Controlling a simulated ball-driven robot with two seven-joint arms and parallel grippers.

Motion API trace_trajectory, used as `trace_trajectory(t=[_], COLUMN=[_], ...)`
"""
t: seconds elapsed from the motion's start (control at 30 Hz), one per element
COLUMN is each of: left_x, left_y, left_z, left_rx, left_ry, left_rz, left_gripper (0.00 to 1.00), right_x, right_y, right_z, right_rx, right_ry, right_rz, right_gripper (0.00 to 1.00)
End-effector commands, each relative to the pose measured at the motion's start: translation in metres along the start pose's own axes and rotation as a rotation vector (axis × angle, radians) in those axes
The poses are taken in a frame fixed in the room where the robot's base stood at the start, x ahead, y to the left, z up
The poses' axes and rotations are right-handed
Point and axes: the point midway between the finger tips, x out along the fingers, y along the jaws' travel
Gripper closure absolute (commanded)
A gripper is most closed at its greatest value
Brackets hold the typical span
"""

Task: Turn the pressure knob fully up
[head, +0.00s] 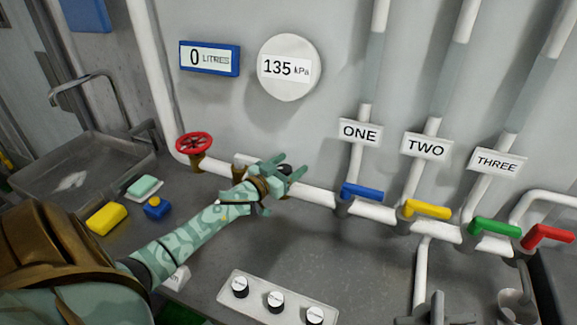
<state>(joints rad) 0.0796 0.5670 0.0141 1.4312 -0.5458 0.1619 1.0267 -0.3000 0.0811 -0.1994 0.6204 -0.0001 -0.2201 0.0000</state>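A pale panel (258,293) at the bottom centre carries three black knobs with white tops: a left one (240,287), a middle one (275,300) and a right one (315,316). Their markings are too small to read, so I cannot tell which is the pressure knob. A round white gauge (288,68) on the wall reads 135 kPa. My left gripper (291,165) is open and appears empty, in front of the horizontal white pipe, above and apart from the knobs. My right gripper is not in view.
A red wheel valve (194,144) is left of my gripper. Blue (362,191), yellow (427,209), green (495,226) and red (548,236) handles line the pipe. A sink (85,165), yellow sponge (106,217) and blue item (157,208) are left. The counter between knobs and pipe is clear.

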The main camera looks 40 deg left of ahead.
Motion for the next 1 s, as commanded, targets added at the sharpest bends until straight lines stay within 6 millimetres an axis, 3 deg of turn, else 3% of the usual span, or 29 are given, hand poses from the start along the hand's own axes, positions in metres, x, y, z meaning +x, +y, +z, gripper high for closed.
trace_trajectory(t=[0.23,0.37,0.8,1.0], left_x=[-0.001,-0.012,-0.123,-0.155], left_y=[0.000,0.000,0.001,0.000], left_z=[0.000,0.001,0.001,0.001], left_rx=[-0.001,-0.002,-0.002,-0.002], left_ry=[0.000,-0.002,-0.003,-0.002], left_rz=[0.000,0.000,0.000,0.000], left_gripper=[0.36,0.36,0.36,0.36], right_x=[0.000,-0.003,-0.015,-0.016], right_y=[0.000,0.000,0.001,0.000], right_z=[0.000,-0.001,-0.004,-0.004], right_rx=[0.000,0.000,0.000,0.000], right_ry=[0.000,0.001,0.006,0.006], right_rz=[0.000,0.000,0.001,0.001], right_gripper=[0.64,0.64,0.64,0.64])
